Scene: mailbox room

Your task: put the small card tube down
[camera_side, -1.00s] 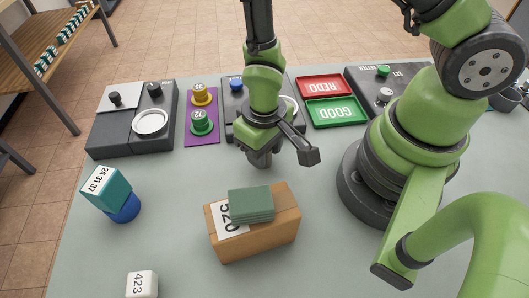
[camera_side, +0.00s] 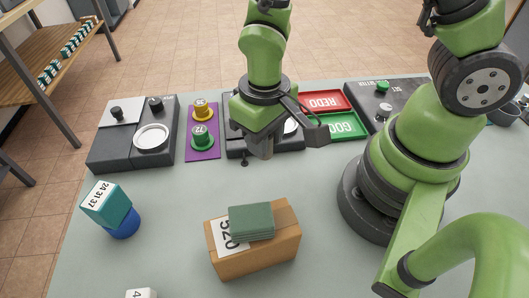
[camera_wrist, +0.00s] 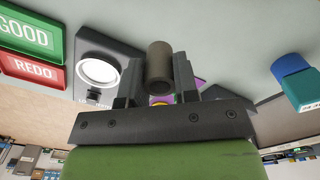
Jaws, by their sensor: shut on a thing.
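The small card tube (camera_wrist: 159,66) is a dark brown-grey cylinder. In the wrist view it stands between the two jaws of my gripper (camera_wrist: 157,84), which is shut on it. In the side view my gripper (camera_side: 262,141) is above the back middle of the table, in front of the middle grey station. The tube's lower end is hard to tell from the fingers there. I cannot see it touching the table.
A brown box (camera_side: 255,258) with a green stack (camera_side: 251,222) on it stands in front. A teal box (camera_side: 106,203) rests on a blue cylinder at left. Red and green trays (camera_side: 345,126) lie behind right. The grey-green table between them is clear.

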